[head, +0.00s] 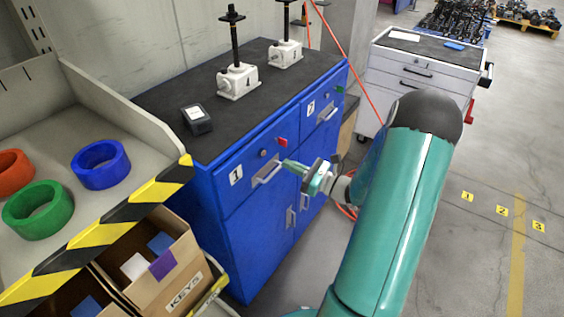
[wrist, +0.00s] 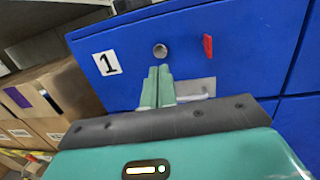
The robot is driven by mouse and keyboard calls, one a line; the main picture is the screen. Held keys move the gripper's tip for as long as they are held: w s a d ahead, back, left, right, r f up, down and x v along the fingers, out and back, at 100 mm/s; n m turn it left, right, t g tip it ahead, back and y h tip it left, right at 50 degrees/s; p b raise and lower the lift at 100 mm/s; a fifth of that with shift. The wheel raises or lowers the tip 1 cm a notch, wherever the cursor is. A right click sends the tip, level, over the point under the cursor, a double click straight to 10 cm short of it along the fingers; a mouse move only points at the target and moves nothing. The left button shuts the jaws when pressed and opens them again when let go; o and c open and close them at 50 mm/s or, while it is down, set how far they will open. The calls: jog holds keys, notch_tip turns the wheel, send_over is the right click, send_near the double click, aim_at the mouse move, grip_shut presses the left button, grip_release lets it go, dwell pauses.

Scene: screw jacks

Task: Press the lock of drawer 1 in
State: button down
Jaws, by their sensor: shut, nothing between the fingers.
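Drawer 1 (head: 222,190) is the blue upper left drawer of the cabinet, marked with a white "1" label (wrist: 107,63). Its lock (wrist: 160,50) is a round metal cylinder right of the label; it also shows in the head view (head: 263,153). A red tag (wrist: 208,46) is to the right of the lock. The drawer's metal handle (head: 267,173) is below the lock. My gripper (wrist: 158,70) is shut and empty, its fingertips just below the lock in the wrist view. I cannot tell whether they touch the drawer front. The head view shows my gripper (head: 285,163) beside the handle.
Drawer 2 (head: 322,108) is to the right, with a green tag (head: 339,89). Two screw jacks (head: 238,80) and a dark device (head: 196,120) stand on the cabinet top. A box marked KEYS (head: 185,285) and a striped bin edge (head: 100,229) are at the left.

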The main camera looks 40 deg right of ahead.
jog(key=v, duration=0.7)
jog(key=shift+f, duration=0.15)
jog(key=shift+d, duration=0.1)
jog(key=s+a+r+n+g+y, duration=0.1)
jog(key=a+r+n+g, duration=0.3)
jog(key=a+n+g, duration=0.55)
jog(key=s+a+r+n+g+y, duration=0.1)
jog(key=a+r+n+g, duration=0.4)
jog(key=a, duration=0.7)
jog(key=s+a+r+n+t+h, duration=0.3)
jog(key=s+a+r+n+h, duration=0.4)
jog(key=n, duration=0.9)
jog(key=shift+s+a+r+h, duration=0.35)
jog(key=shift+s+r+h, duration=0.9)
jog(key=shift+h, duration=0.45)
jog(key=shift+s, duration=0.1)
